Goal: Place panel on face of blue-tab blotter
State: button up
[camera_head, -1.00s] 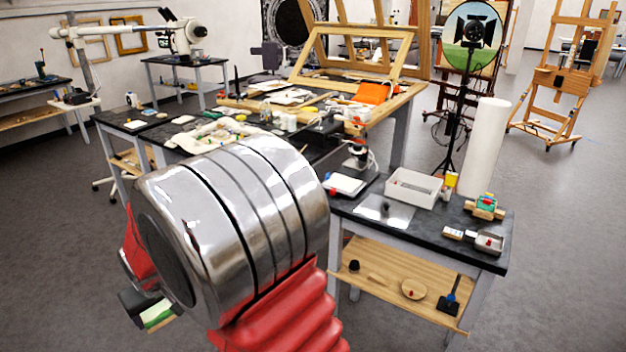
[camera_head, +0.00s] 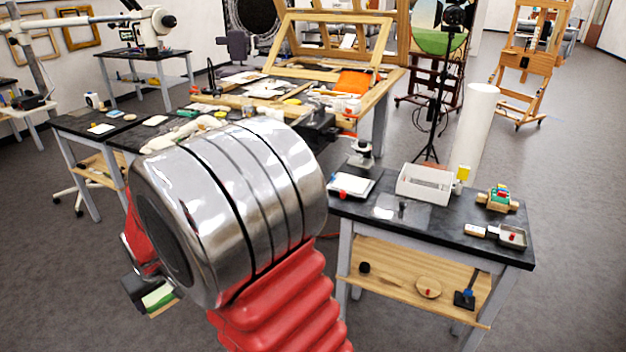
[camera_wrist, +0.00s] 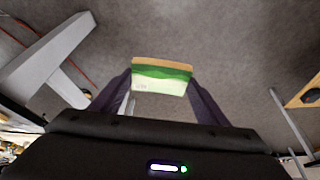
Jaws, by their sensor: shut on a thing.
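My gripper (camera_wrist: 160,92) is shut on a small panel (camera_wrist: 160,78) in the wrist view. The panel has a tan edge, a green band and a pale lower part, and it sits between the two dark fingers above the grey floor. In the head view the panel (camera_head: 158,297) shows at the lower left, partly hidden by my arm. I cannot pick out a blotter with a blue tab for certain. A dark stand with a blue upright (camera_head: 466,292) is on the wooden lower shelf at the right.
The right table (camera_head: 440,228) carries a white tray (camera_head: 425,186), a white-topped device (camera_head: 351,185), a green-and-red item on a wooden block (camera_head: 498,198) and a small metal pan (camera_head: 513,236). A cluttered table stands behind. A white roll (camera_head: 474,130) stands beyond. Floor is clear at far right.

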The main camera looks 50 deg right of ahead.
aim_at(351, 183)
jog(key=z, duration=0.15)
jog(key=i, duration=0.5)
jog(key=z, duration=0.75)
jog(key=i, duration=0.5)
jog(key=z, duration=0.4)
jog(key=k, duration=0.9)
jog(key=z, duration=0.15)
jog(key=i, duration=0.7)
